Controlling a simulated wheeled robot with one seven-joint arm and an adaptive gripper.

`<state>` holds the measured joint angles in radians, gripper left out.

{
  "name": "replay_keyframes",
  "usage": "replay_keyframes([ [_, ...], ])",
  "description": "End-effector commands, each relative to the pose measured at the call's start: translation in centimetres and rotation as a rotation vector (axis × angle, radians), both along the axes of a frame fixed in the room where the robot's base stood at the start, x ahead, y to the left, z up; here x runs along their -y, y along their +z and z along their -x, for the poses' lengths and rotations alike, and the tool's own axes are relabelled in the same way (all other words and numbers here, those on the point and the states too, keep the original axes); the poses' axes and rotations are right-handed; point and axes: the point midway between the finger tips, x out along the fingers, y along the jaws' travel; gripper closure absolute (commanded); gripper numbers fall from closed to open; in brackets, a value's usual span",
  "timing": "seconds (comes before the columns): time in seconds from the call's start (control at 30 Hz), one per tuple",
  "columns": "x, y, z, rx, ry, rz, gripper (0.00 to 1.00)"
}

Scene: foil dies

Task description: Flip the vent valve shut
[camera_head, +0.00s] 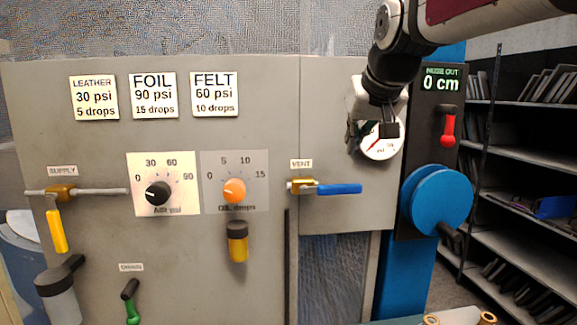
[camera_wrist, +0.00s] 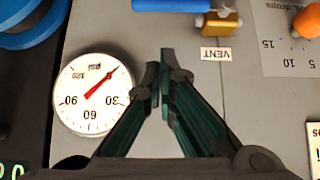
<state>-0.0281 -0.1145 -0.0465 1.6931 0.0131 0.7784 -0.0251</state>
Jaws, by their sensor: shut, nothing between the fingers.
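The vent valve has a brass body (camera_head: 302,185) below a VENT label (camera_head: 301,163). Its blue handle (camera_head: 340,189) lies horizontal, pointing right, in line with the pipe. In the wrist view, which is upside down, the blue handle (camera_wrist: 172,4) and brass body (camera_wrist: 222,22) show at the top edge, the handle partly cut off. My gripper (camera_head: 389,130) is above and right of the handle, in front of the gauge, and apart from the valve. Its fingers (camera_wrist: 158,78) are shut and empty.
A round pressure gauge (camera_head: 378,147) sits close behind my gripper. A red lever (camera_head: 448,127) and blue reel (camera_head: 440,198) are at the right. Air and oil knobs (camera_head: 158,193) (camera_head: 234,190), a yellow supply handle (camera_head: 56,231) and a green drain handle (camera_head: 132,311) are at left.

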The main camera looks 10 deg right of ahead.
Motion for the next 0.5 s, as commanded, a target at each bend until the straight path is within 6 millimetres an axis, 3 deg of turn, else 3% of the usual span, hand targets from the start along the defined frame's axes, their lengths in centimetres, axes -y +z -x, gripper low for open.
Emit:
replay_keyframes([
  [0.2,0.0,-3.1,-2.9,-0.003,0.001,0.001,1.0],
  [0.5,0.0,-6.3,-2.6,0.0,0.001,0.001,1.0],
])
